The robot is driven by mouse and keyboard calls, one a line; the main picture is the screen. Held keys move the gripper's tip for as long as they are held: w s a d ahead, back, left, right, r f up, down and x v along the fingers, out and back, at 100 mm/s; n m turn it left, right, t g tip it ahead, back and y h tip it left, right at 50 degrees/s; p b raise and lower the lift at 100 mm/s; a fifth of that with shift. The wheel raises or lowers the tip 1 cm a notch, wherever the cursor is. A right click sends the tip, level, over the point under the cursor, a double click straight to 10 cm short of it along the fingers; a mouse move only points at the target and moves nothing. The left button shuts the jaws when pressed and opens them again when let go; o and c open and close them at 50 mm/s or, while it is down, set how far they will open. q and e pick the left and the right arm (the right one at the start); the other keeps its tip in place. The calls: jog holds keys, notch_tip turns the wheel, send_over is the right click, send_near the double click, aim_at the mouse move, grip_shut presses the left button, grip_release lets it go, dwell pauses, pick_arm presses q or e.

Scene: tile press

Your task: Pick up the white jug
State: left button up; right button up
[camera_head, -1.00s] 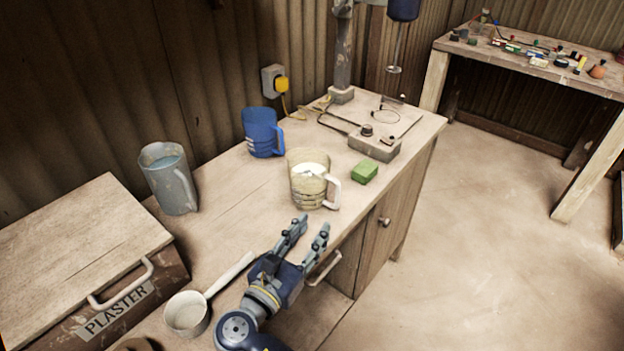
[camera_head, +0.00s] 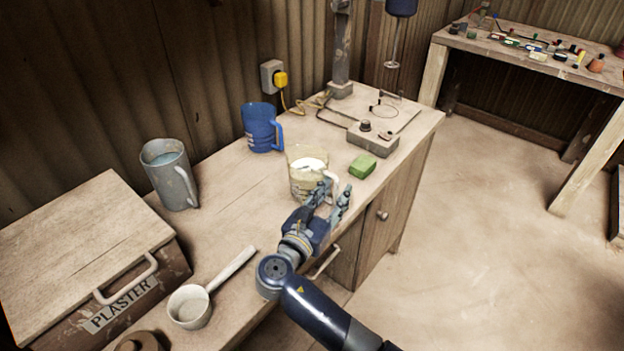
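The white jug (camera_head: 305,166), a cloudy pale jug with a white handle and white contents, stands upright on the workbench, its handle toward the front right. My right gripper (camera_head: 333,188) is at its front right side with the fingers apart. The jug's handle shows between the two fingers; I cannot tell whether they touch it. The fingers and hand hide the lower front of the jug. My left gripper is not in view.
A blue jug (camera_head: 260,127) stands behind, a grey jug (camera_head: 170,176) to the left. A green block (camera_head: 362,166) lies close right of the white jug. A white ladle (camera_head: 190,306) and a plaster box (camera_head: 84,262) are at the front left. A mixer stand (camera_head: 341,60) rises behind.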

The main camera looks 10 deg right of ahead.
jog(key=shift+s, duration=0.1)
grip_shut()
jog(key=shift+r, duration=0.15)
jog(key=shift+r, duration=0.1)
